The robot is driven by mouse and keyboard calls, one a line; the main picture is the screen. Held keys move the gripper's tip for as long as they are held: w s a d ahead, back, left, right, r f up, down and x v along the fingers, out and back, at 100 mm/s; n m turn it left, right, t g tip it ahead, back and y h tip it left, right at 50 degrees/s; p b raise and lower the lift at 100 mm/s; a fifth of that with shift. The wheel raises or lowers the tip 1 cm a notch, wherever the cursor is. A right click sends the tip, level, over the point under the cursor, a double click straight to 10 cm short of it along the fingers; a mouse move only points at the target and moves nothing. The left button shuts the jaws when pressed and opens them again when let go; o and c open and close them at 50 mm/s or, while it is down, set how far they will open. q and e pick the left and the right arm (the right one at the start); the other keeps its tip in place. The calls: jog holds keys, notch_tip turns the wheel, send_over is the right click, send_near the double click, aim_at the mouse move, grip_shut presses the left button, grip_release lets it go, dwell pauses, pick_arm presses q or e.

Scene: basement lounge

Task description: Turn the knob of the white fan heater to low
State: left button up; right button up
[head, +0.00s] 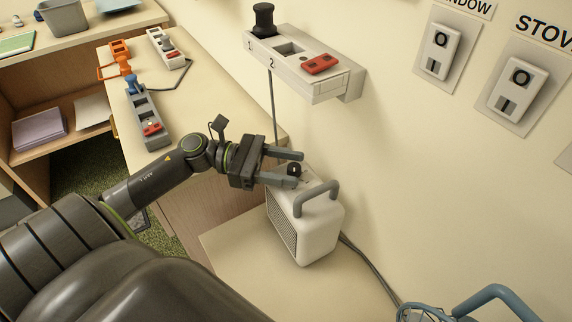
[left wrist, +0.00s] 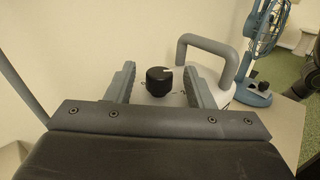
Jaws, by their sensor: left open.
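The white fan heater (head: 318,230) stands on a low cream surface against the wall, with a grey carry handle (head: 316,198) on top. Its black knob (head: 293,169) is on the top near the back; in the left wrist view the knob (left wrist: 159,81) shows a pale pointer line, pointing towards the upper right. My left gripper (head: 296,168) is open, its two fingers on either side of the knob. In the left wrist view the fingers (left wrist: 158,86) stand apart from the knob, with gaps on both sides. The knob's markings are too small to read.
A wall shelf (head: 318,92) with a black knob and red switch hangs above the heater. A blue desk fan (left wrist: 262,38) stands beyond the handle. Power strips (head: 146,115) lie on the desk at left. A cable runs beside the heater.

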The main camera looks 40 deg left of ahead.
pick_arm(q)
jog(key=c, duration=1)
pick_arm(e)
jog(key=shift+w+a, duration=0.15)
jog(key=shift+w, duration=0.4)
